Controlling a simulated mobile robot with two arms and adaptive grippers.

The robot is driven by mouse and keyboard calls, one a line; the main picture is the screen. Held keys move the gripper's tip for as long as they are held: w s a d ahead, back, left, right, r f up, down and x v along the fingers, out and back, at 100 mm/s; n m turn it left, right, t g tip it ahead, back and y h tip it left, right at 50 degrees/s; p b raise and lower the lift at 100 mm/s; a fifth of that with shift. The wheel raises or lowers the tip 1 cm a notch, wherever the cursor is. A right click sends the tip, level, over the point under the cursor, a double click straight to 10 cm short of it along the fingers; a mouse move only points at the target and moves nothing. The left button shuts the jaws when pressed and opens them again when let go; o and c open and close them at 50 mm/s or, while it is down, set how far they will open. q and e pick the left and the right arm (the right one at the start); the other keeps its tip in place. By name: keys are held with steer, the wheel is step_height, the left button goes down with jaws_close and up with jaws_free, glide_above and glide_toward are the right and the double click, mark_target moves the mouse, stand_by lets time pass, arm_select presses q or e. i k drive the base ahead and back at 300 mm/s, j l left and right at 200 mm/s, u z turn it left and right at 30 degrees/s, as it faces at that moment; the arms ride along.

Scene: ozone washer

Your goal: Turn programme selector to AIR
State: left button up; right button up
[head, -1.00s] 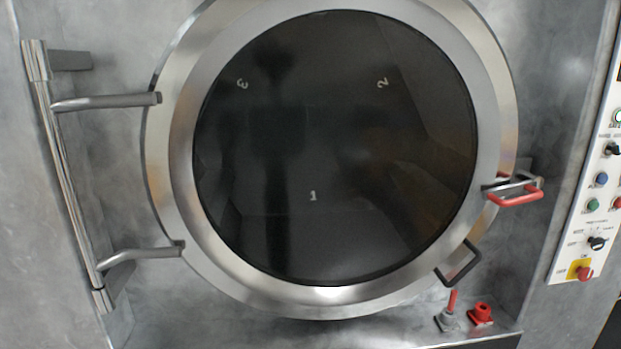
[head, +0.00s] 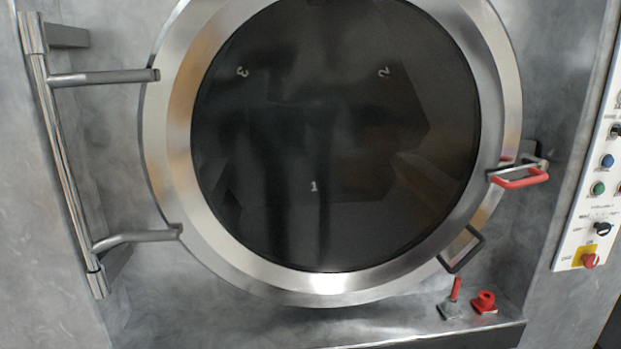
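The control panel (head: 576,228) is a pale strip at the right edge, partly cut off by the frame. A black rotary knob with small printed labels around it, which looks like the programme selector (head: 602,228), sits low on the panel, above a red knob on a yellow plate (head: 584,257). Its labels are too small to read, so I cannot tell its setting. Another dark knob (head: 615,130) is higher up at the frame's edge. Neither of my grippers is in view.
The washer's round door (head: 335,140) with dark glass fills the middle and is shut. A red-handled latch (head: 518,178) and a black handle (head: 462,250) stick out at its right. A red lever (head: 456,288) and red fitting (head: 484,302) stand on the ledge below.

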mark_target(603, 229)
steer(key=z, duration=1.45)
steer(key=i+l, duration=0.15)
steer(key=l, duration=0.15)
steer(key=i+l+u, duration=0.1)
steer(key=l, duration=0.2)
steer(key=i+l+u, duration=0.1)
steer(key=i+l, duration=0.1)
steer(key=l, duration=0.1)
